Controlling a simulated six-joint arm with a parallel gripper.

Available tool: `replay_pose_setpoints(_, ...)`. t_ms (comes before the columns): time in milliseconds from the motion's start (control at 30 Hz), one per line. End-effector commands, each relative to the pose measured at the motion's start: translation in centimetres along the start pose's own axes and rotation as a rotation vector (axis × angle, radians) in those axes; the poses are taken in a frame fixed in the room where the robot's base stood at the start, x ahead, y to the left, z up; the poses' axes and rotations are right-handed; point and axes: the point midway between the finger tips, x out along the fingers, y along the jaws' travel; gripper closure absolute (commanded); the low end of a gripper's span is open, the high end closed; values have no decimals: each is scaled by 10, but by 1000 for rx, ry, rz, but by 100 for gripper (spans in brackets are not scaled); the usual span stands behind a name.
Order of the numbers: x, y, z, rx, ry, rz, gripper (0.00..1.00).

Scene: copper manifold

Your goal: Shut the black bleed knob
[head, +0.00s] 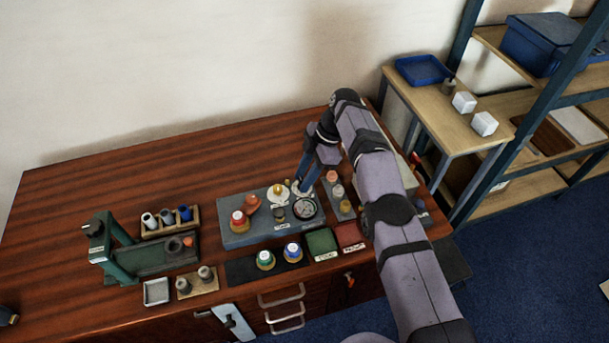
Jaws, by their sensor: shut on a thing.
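The grey-blue manifold board (238,236) lies on the wooden bench and carries several fittings. My gripper (302,188) reaches down at the board's back right, over a pale round plate (296,190). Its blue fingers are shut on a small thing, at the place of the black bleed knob. The fingers mostly hide the knob, so I cannot tell how far it is turned. A round gauge (304,209) sits just in front of the fingers. A red knob (238,217), an orange-red handle (252,202) and a yellow-topped white knob (278,192) are to the left.
A strip with several small knobs (338,191) stands close to the right of my gripper. Green (321,241) and red (350,236) trays lie in front. A green press frame (120,248) and a wooden rack (169,229) are left. The bench's back left is clear.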

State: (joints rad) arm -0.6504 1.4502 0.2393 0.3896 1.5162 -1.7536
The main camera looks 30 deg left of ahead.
Motion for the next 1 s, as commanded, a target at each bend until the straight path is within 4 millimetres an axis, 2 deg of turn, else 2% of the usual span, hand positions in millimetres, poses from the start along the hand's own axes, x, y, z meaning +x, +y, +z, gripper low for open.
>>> replay_pose_setpoints(167,-1,1,-1,-6,-1,4,93)
replay_pose_setpoints(200,-1,1,-1,-6,-1,4,63)
replay_pose_setpoints(267,-1,1,-1,-5,-1,3,52)
replay_pose_setpoints(667,-3,0,-1,-2,-1,0,52)
replay_pose_setpoints(867,-17,1,-7,-3,-1,3,52)
replay_pose_setpoints(1000,-34,0,-14,-3,-1,0,52)
